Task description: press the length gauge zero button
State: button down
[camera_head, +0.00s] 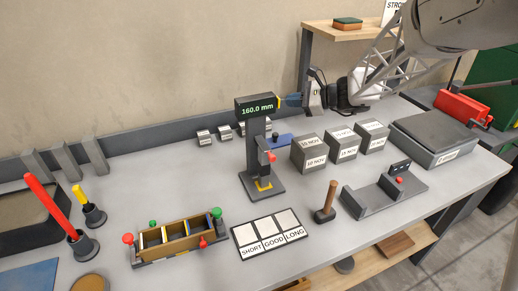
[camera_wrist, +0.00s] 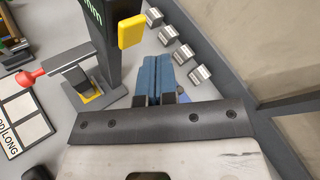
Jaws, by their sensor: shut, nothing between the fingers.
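The length gauge (camera_head: 255,108) is a dark upright post on a base, with a green readout of 160.0 mm. A yellow button (camera_wrist: 131,32) sticks out of the side of its head; in the head view its edge (camera_head: 278,103) shows beside my fingertips. My gripper (camera_head: 284,100) is shut and empty, its blue fingers pointing left at the gauge head. In the wrist view the fingertips (camera_wrist: 155,62) lie just below and right of the button, with a gap in the picture. I cannot tell whether they touch. A red knob (camera_wrist: 26,77) is lower on the gauge.
Small metal blocks (camera_wrist: 200,76) lie behind the gauge. Several grey labelled boxes (camera_head: 309,155) stand to its right, and a grey fixture with a red button (camera_head: 399,180) is farther right. A SHORT/GOOD/LONG tray (camera_head: 270,249) lies in front.

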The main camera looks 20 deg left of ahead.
jog(key=shift+w+d, duration=1.9)
jog(key=s+d+n+t+h, duration=0.1)
jog(key=s+d+n+h, duration=0.3)
jog(key=s+d, duration=0.7)
jog(key=s+d+n+t+h, duration=0.1)
jog(key=s+d+n+h, duration=0.3)
jog(key=s+d, duration=0.8)
jog(key=s+d+r+n+t+h, duration=0.1)
jog(key=s+d+n+h, duration=0.3)
jog(key=s+d, duration=0.8)
jog(key=shift+s+d+h, duration=0.25)
jog(key=shift+s+h, duration=1.15)
jog(key=shift+s, duration=2.4)
jog(key=shift+r, duration=0.1)
